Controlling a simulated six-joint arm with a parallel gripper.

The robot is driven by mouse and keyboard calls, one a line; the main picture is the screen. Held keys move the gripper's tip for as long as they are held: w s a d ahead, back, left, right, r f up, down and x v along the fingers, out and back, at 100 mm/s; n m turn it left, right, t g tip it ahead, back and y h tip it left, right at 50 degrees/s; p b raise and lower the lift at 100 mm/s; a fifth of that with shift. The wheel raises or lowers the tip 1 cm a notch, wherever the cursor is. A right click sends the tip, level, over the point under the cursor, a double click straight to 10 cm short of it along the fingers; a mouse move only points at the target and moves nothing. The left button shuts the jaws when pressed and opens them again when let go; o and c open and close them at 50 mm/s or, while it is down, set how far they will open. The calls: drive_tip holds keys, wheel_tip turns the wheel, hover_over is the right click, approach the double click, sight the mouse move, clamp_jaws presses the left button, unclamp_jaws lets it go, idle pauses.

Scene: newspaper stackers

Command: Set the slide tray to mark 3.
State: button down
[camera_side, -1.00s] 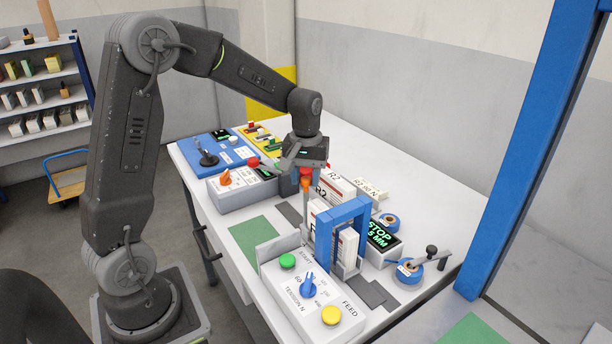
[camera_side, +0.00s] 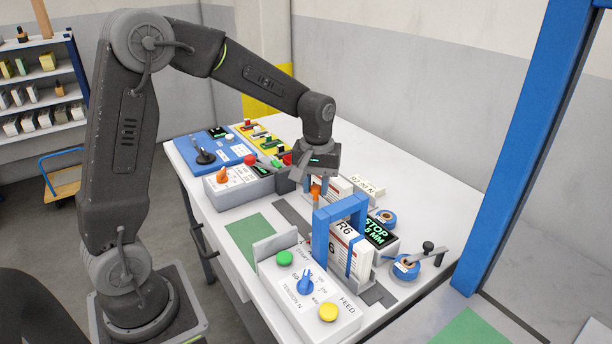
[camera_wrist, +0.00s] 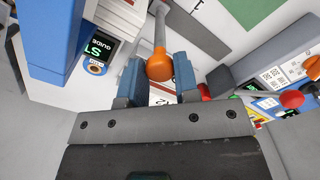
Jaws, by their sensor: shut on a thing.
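My gripper (camera_side: 318,180) is over the white table, beside the blue arch (camera_side: 320,232). Its fingers (camera_wrist: 160,80) are shut around an orange ball knob (camera_wrist: 160,66) on a metal rod, seen in the wrist view. The knob (camera_side: 316,190) also shows in the side view, just behind the arch. A white bundle marked R6 (camera_side: 350,252) stands in the arch, its label facing the front. I cannot make out the slide tray itself or its mark numbers; the bundle and arch hide much of the area. Dark grey strips (camera_side: 293,218) lie flat on the table there.
A tension panel (camera_side: 309,312) with green and yellow buttons and a blue dial stands in front. A control box with an orange knob (camera_side: 222,174) is left. A green mat (camera_side: 254,238) lies clear.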

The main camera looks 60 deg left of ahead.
drive_tip(key=shift+d, duration=1.35)
drive_tip(key=c, duration=0.9)
unclamp_jaws()
drive_tip(key=shift+o, duration=0.2)
wheel_tip(320, 180, up, 14)
